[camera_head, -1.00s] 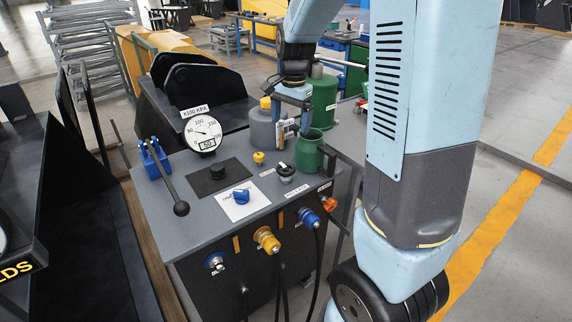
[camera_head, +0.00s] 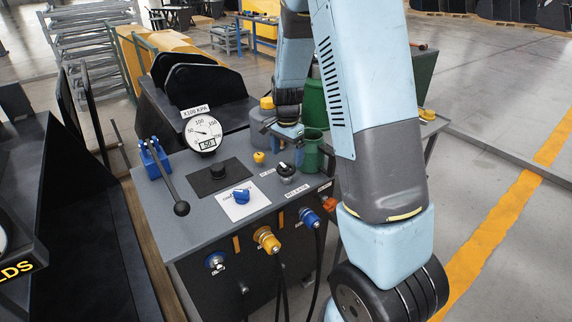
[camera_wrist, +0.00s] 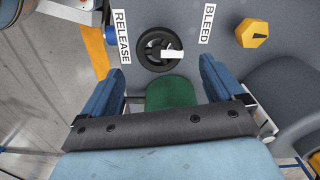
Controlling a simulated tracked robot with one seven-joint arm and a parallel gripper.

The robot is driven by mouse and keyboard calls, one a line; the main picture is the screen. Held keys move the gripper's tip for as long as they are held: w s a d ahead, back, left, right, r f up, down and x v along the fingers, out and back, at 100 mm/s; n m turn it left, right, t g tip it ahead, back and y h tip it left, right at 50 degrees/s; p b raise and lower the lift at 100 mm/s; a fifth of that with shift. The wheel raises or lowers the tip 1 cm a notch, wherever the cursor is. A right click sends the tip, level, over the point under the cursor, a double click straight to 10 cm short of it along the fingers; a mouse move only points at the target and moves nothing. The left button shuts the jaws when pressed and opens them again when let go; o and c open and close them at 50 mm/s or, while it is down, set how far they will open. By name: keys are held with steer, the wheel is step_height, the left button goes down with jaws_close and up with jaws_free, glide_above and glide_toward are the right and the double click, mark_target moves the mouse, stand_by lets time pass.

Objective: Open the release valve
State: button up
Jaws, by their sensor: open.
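The release valve is a round black knob with a white pointer (camera_wrist: 160,48), between the RELEASE and BLEED labels in the wrist view. It stands on the right part of the grey panel top in the head view (camera_head: 286,170). My gripper (camera_wrist: 162,78) is open and empty, its two blue fingers apart in the wrist view. The knob lies beyond the fingertips, roughly centred between them, and is not gripped. In the head view my gripper (camera_head: 286,131) is above and behind the knob, partly covered by my wrist.
A green can (camera_wrist: 170,92) lies below the knob in the wrist view, between the fingers. A yellow bleed knob (camera_wrist: 255,33) is to the right. The panel also holds a gauge (camera_head: 204,132), a blue knob (camera_head: 241,196) and a black-handled lever (camera_head: 172,182).

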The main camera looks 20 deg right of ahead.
mark_target(287, 166)
steer(key=shift+f, duration=2.25)
steer(key=shift+c, duration=0.2)
